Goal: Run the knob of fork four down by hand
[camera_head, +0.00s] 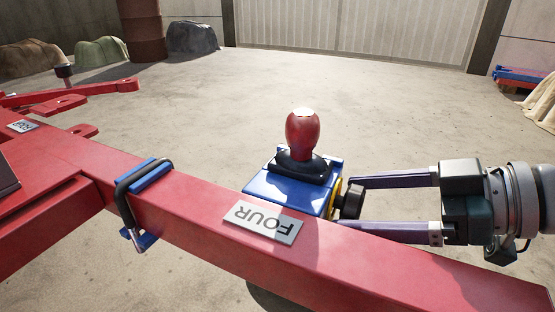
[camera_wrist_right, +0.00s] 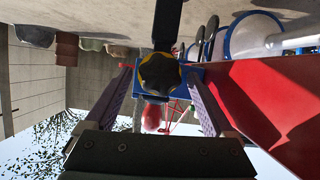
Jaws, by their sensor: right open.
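The red beam of fork four (camera_head: 400,260) runs across the front of the head view and carries a plate marked FOUR (camera_head: 263,221), upside down. A blue housing (camera_head: 275,190) with a red bulb-shaped top (camera_head: 302,135) stands at its far side. A black lobed knob (camera_head: 351,201) with a yellow ring sits on the housing's right side. My right gripper (camera_head: 346,205) is open, its two fingers reaching along either side of the knob. The wrist view shows the knob (camera_wrist_right: 160,75) between the fingertips, with gaps on both sides. My left gripper is out of view.
A blue-and-black clamp (camera_head: 143,195) grips the beam to the left. Other red arms (camera_head: 75,100) lie at the far left. Covered heaps (camera_head: 100,51) and a rust-red drum (camera_head: 141,30) stand at the back. The concrete floor (camera_head: 400,120) beyond the beam is clear.

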